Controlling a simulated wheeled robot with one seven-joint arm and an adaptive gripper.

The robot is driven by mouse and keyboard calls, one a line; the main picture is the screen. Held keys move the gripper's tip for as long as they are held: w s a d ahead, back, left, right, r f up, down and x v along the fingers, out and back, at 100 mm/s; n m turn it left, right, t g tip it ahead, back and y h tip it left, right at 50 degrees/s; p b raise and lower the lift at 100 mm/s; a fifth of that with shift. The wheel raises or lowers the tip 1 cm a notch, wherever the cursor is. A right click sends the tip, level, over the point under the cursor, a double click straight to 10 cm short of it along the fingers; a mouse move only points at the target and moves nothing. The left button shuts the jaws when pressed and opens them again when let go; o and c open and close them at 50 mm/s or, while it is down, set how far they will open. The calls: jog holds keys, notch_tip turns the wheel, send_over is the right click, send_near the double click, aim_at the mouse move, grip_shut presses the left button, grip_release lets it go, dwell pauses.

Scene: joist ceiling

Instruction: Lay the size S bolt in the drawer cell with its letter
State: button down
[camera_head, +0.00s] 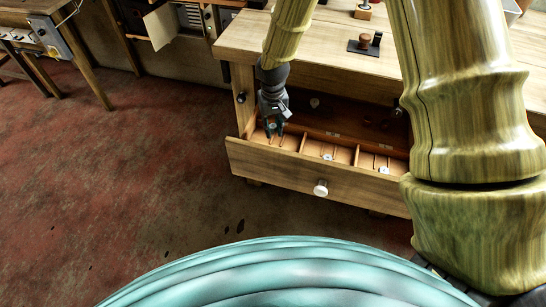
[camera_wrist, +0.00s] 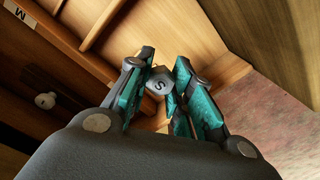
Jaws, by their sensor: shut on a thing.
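My gripper (camera_head: 273,130) is over the left cell of the open wooden drawer (camera_head: 265,166), low between its walls. In the wrist view my gripper (camera_wrist: 162,92) is shut on a grey bolt, and the bolt's head (camera_wrist: 159,86) with the letter S faces the camera between the teal fingertips. The bolt's shank is hidden, and I cannot tell whether it touches the drawer floor. A label with the letter M (camera_wrist: 18,13) shows on wood at the upper left of the wrist view. The letter of the cell under my gripper is not visible.
Small light metal pieces lie in the middle cell (camera_head: 327,157) and the right cell (camera_head: 384,170). Thin dividers (camera_head: 304,143) separate the cells. The drawer front has a white knob (camera_head: 320,188). The workbench top (camera_head: 330,50) overhangs the drawer's back.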

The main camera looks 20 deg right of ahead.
jog(key=shift+f+p, duration=0.35)
jog(key=shift+f, duration=4.6)
jog(key=shift+f, duration=0.15)
jog(key=c, duration=1.3)
grip_release()
notch_tip(320, 180, up, 12)
jog(key=shift+r+b, duration=0.15)
jog(key=shift+b, duration=0.25)
